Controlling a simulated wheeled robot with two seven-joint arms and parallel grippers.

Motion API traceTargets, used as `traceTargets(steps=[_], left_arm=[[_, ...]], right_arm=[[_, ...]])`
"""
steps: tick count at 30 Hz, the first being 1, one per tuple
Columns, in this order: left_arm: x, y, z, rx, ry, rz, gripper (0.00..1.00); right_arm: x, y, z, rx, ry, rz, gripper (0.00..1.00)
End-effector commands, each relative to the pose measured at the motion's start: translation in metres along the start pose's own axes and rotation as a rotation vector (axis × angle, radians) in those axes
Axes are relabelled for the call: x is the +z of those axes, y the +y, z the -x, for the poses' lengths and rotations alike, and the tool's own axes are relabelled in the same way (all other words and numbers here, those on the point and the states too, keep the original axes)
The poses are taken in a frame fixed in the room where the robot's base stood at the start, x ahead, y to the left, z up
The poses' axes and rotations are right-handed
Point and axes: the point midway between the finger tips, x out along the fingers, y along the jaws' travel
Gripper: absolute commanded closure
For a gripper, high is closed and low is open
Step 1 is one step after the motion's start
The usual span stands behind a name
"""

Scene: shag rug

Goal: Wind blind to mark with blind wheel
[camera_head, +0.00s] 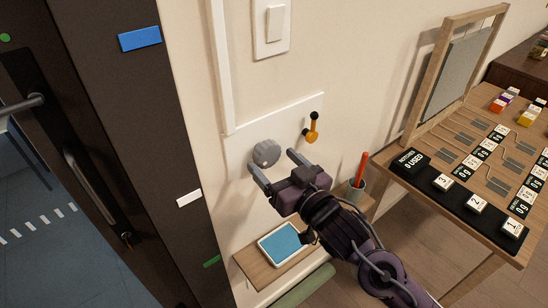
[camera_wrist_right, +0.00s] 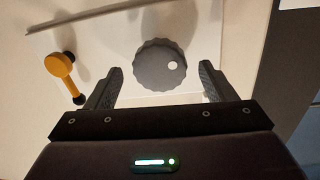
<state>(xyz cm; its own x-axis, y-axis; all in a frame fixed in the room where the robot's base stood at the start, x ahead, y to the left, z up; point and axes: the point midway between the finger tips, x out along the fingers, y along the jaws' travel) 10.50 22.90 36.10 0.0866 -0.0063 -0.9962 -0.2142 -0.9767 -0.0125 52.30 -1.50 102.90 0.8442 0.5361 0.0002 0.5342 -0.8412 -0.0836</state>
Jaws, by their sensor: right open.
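The grey ridged wheel (camera_head: 266,153) sits on a white wall panel (camera_head: 240,158). It has a pale dot near its edge, which shows at its right side in the right wrist view (camera_wrist_right: 172,65). My right gripper (camera_head: 271,163) is open in front of the wheel, its fingers spread to either side; I cannot tell whether they touch it. The wheel lies between the fingertips in the wrist view too. A grey sheet (camera_head: 460,75) in a wooden frame stands at the upper right; I cannot tell whether it is the blind. No mark is clearly identifiable. My left gripper is not in view.
An orange lever (camera_head: 312,128) with a black knob is right of the wheel. Below are a small shelf (camera_head: 253,267) with a blue-faced tablet (camera_head: 281,243) and a cup (camera_head: 355,190) holding a red stick. A dark door (camera_head: 120,100) stands left; a game table (camera_head: 450,165) stands right.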

Motion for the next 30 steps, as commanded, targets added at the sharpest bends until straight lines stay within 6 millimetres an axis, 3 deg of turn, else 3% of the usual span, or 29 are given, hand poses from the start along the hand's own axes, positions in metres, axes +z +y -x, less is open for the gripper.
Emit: traceTargets(steps=[4,13,23,30], left_arm=[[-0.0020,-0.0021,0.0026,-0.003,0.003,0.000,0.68],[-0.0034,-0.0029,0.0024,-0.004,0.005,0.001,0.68],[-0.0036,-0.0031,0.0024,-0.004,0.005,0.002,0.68],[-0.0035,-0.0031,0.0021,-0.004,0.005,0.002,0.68]], right_arm=[[-0.0008,-0.0004,-0.0112,-0.001,0.001,0.001,0.23],[0.0005,-0.0002,-0.0129,0.000,-0.001,0.001,0.24],[0.0005,-0.0001,-0.0127,0.000,-0.001,0.001,0.68],[0.0006,0.0000,-0.0127,0.000,0.000,0.020,0.68]])
